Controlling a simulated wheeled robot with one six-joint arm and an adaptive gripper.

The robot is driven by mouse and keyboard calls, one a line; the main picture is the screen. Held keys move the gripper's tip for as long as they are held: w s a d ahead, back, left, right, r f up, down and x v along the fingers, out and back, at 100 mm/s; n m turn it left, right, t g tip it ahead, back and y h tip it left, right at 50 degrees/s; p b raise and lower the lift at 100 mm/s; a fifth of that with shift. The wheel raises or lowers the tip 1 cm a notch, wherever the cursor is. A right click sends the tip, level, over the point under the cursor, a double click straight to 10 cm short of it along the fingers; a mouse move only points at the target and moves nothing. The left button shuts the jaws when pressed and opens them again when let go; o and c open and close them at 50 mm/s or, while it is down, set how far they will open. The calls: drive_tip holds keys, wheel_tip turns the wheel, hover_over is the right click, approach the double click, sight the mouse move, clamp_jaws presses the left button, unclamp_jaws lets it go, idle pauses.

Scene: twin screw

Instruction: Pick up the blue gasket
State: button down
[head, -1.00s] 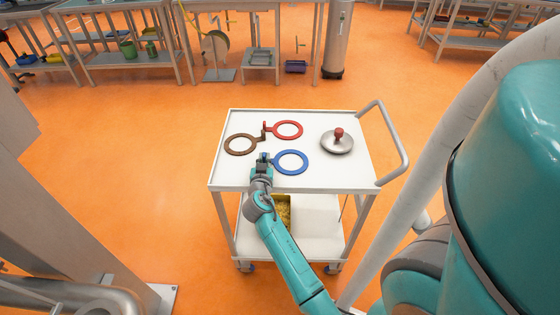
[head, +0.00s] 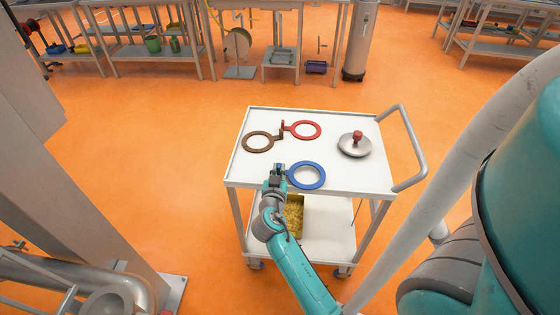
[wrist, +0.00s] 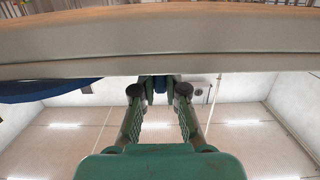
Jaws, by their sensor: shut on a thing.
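The blue gasket (head: 306,187) is a flat ring with a small tab on its left. It is over the near part of the white trolley top. My gripper (head: 278,170) is at its left side, shut on the tab. In the wrist view, my gripper (wrist: 160,88) has its fingers closed around a small blue piece, and part of the blue ring (wrist: 45,91) shows at the left. I cannot tell exactly how far the ring is above the trolley top.
On the trolley top (head: 345,182) are a brown gasket (head: 248,146), a red gasket (head: 305,138) and a round metal lid (head: 354,149) with a red knob. A handle (head: 420,150) sticks out at right. A yellow bin (head: 294,215) sits on the lower shelf.

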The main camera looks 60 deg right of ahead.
drive_tip(key=f+v, duration=0.1)
drive_tip(key=v, duration=0.9)
drive_tip(key=shift+s+a+f, duration=0.2)
drive_tip(key=shift+a+f, duration=0.1)
drive_tip(key=shift+a, duration=0.1)
